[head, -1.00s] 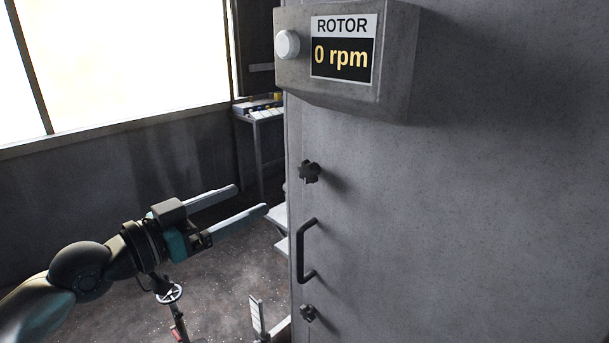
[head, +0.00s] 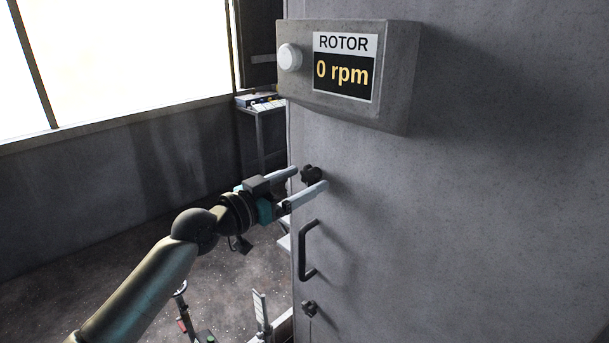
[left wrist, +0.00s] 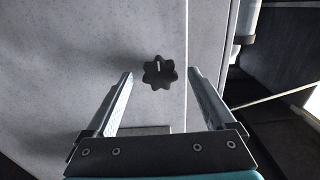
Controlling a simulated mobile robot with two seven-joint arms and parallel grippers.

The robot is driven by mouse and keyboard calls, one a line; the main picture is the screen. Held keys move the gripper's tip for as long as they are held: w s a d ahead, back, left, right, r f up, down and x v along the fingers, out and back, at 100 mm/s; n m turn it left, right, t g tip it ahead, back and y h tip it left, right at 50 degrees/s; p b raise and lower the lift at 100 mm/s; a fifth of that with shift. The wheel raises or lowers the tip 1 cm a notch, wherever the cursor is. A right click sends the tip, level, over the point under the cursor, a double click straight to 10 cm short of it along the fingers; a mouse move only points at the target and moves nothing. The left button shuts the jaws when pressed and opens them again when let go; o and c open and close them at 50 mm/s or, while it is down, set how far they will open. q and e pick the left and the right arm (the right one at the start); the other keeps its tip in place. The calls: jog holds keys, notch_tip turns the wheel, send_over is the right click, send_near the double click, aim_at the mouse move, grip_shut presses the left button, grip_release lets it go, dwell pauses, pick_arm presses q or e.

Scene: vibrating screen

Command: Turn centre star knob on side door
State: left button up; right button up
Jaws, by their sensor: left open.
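A black star knob (head: 311,174) sits on the grey side door (head: 480,220), above the door handle; in the left wrist view the same knob (left wrist: 159,76) shows a short white mark that runs nearly upright. My left gripper (head: 309,178) is open at this knob, with one finger to each side of it. In the left wrist view the knob lies between and slightly beyond the fingertips (left wrist: 160,74), with a gap on both sides. A second star knob (head: 309,308) is lower on the door, below the handle. My right gripper is out of view.
A black bar handle (head: 306,250) stands out from the door just below my left gripper. A grey box with a white button and a "ROTOR 0 rpm" display (head: 343,68) juts out above. A small side table (head: 260,104) stands behind at the left.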

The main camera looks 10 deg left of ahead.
pick_arm(q)
jog(key=shift+w+d, duration=0.3)
jog(key=shift+w, duration=0.15)
jog(key=shift+c, duration=0.3)
jog(key=c, duration=1.3)
jog(key=shift+o, duration=0.2)
